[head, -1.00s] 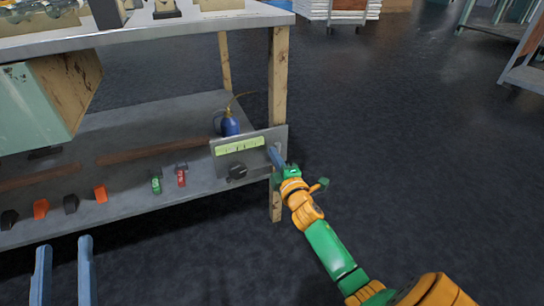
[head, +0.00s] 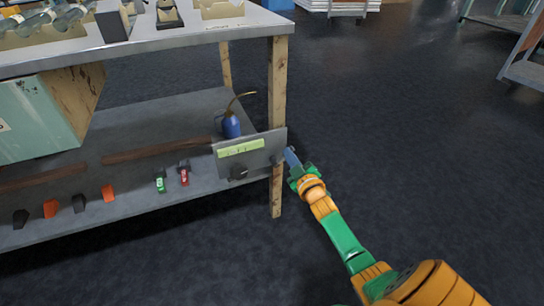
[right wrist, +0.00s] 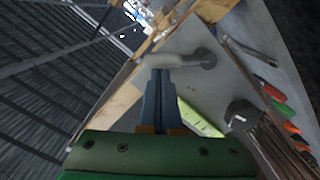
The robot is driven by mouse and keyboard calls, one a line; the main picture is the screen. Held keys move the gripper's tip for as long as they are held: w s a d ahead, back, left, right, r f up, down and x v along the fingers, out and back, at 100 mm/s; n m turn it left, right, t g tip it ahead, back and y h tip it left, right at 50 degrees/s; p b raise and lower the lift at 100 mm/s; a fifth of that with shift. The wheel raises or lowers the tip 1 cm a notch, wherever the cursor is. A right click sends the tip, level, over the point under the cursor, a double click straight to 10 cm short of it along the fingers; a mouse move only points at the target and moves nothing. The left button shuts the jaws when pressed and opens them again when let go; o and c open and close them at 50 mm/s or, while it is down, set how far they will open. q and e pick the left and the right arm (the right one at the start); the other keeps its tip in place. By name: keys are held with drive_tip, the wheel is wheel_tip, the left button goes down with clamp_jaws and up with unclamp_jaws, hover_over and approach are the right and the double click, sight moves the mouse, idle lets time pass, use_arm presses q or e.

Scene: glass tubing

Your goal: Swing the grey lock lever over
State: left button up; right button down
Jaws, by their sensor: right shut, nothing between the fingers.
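The grey lock lever (right wrist: 176,61) shows in the right wrist view, running left from its round pivot on the metal panel. The panel (head: 262,158) is on the right end of the lower shelf in the head view; the lever is too small there to read its angle. My right gripper (head: 290,153) is just right of the panel's edge. In the right wrist view its blue-grey fingers (right wrist: 159,76) are together and empty, with tips just beside the lever's free part. I cannot tell whether they touch it. My left gripper is out of view.
The panel also carries a black knob (head: 238,172) and a yellow-green label (head: 241,147). A wooden post (head: 277,200) stands at the panel's right end. A blue oil can (head: 231,126) and red (head: 184,178) and green clamps (head: 160,184) are on the shelf.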

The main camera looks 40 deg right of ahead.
drive_tip(key=shift+d+f+m, duration=0.1)
drive_tip(key=shift+d+m, duration=0.15)
drive_tip(key=shift+m, duration=0.25)
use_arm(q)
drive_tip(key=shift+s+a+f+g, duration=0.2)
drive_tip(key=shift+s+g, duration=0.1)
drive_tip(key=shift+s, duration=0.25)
use_arm(e)
drive_tip(key=shift+s+d+f+m, duration=0.1)
drive_tip(key=shift+d+f+m, duration=0.2)
drive_tip(key=shift+m, duration=0.4)
drive_tip(key=shift+s+d+f+m, duration=0.1)
drive_tip(key=shift+d+f+m, duration=0.2)
drive_tip(key=shift+m, duration=0.4)
